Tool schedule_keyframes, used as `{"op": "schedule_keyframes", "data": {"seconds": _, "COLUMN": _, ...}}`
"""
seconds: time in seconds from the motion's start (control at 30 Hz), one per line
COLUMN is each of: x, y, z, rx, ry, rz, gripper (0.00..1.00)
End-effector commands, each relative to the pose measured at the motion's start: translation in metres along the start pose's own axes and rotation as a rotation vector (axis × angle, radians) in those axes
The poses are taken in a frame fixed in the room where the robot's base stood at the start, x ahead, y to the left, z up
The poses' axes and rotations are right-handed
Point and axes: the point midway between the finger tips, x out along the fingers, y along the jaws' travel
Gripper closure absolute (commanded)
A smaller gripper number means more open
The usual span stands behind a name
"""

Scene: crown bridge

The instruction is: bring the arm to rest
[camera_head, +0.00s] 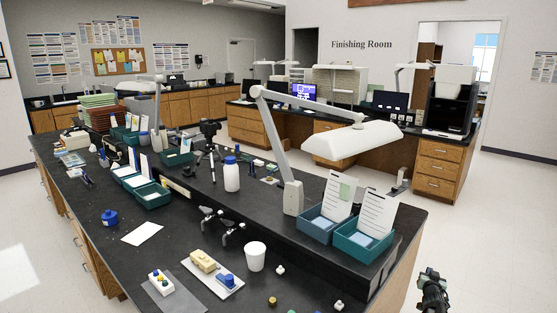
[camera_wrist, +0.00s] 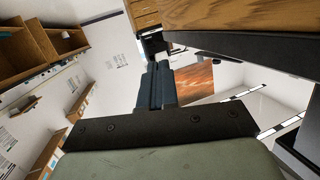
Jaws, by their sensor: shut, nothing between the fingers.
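My gripper (camera_head: 431,276) shows at the lower right of the head view, off the right side of the black bench, beside its edge and over the floor. It is apart from everything on the bench. In the wrist view its two dark fingers (camera_wrist: 157,82) lie together, shut, with nothing held between them. The wrist view looks sideways across the room, so the picture is tilted.
The black bench (camera_head: 190,235) holds a white cup (camera_head: 255,256), a white bottle (camera_head: 231,175), a lamp (camera_head: 353,142) and teal trays (camera_head: 362,246) near its right edge. Small block models lie at the front. The floor (camera_head: 500,230) to the right is clear.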

Motion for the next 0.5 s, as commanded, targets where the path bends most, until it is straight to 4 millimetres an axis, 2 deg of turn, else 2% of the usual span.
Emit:
{"op": "schedule_keyframes", "data": {"seconds": 0.03, "x": -0.015, "y": -0.014, "z": 0.029, "rx": -0.005, "ry": -0.058, "rz": 0.013, "gripper": 1.00}}
{"op": "schedule_keyframes", "data": {"seconds": 0.2, "x": -0.056, "y": -0.048, "z": 0.120, "rx": -0.037, "ry": -0.262, "rz": 0.062, "gripper": 1.00}}
{"op": "schedule_keyframes", "data": {"seconds": 0.37, "x": -0.107, "y": -0.076, "z": 0.199, "rx": -0.082, "ry": -0.463, "rz": 0.087, "gripper": 1.00}}
{"op": "schedule_keyframes", "data": {"seconds": 0.5, "x": -0.162, "y": -0.097, "z": 0.262, "rx": -0.132, "ry": -0.646, "rz": 0.097, "gripper": 1.00}}
